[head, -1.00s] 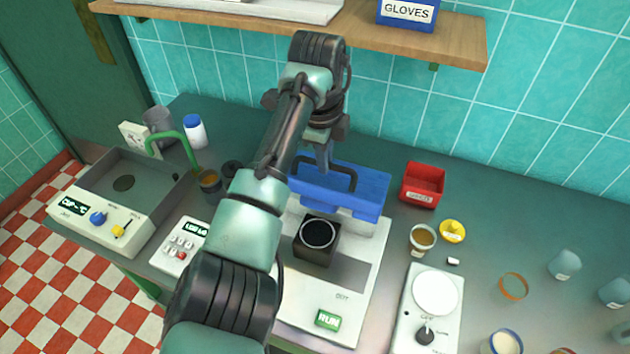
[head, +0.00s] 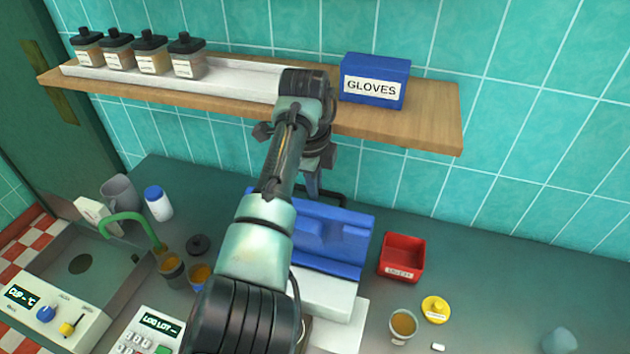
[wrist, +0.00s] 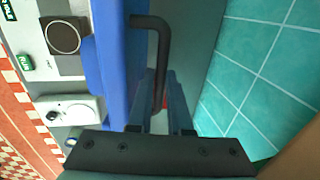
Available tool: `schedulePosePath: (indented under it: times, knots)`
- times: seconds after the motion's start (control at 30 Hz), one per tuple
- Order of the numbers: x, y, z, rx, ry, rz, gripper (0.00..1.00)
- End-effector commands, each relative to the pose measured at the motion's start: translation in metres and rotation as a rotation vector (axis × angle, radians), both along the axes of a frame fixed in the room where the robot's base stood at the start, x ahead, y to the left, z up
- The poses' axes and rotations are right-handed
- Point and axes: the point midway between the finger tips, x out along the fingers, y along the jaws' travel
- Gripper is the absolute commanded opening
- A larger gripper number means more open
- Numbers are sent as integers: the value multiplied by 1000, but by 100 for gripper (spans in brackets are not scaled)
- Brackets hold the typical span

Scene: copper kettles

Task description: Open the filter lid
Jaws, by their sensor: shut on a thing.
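The filter's blue lid (head: 340,238) stands tilted up at the back of a white machine body (head: 338,300). Its dark bar handle (wrist: 160,40) runs up along the lid in the wrist view. My gripper (head: 314,187) is shut on this handle, and its fingers (wrist: 160,100) close around the lower part of it. The lid's blue face (wrist: 118,60) is seen nearly edge-on from the wrist. The dark square well with a round ring (wrist: 63,38) lies uncovered. My arm hides the well and front of the machine in the head view.
A wooden shelf (head: 430,125) with a blue gloves box (head: 374,82) and several jars runs close behind my wrist. A red bin (head: 402,262), an amber cup (head: 403,325) and a yellow lid (head: 435,308) stand right. A sink unit (head: 60,290) is left.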

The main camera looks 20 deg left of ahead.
Motion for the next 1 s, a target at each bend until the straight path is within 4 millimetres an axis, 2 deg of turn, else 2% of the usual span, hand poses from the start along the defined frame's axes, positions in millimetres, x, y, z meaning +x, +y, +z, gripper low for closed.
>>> schedulePosePath:
  times: [0.03, 0.57, 0.6, 0.73, 1.0]
  knots:
    - [-3, 0, -7, -3, 14, 2, 0]
    - [-4, 0, -8, -3, 16, 3, 0]
    - [-4, 0, -8, -3, 16, 3, 22]
    - [-3, 0, -6, -2, 12, 3, 46]
    - [-1, 0, -3, -1, 5, 2, 47]
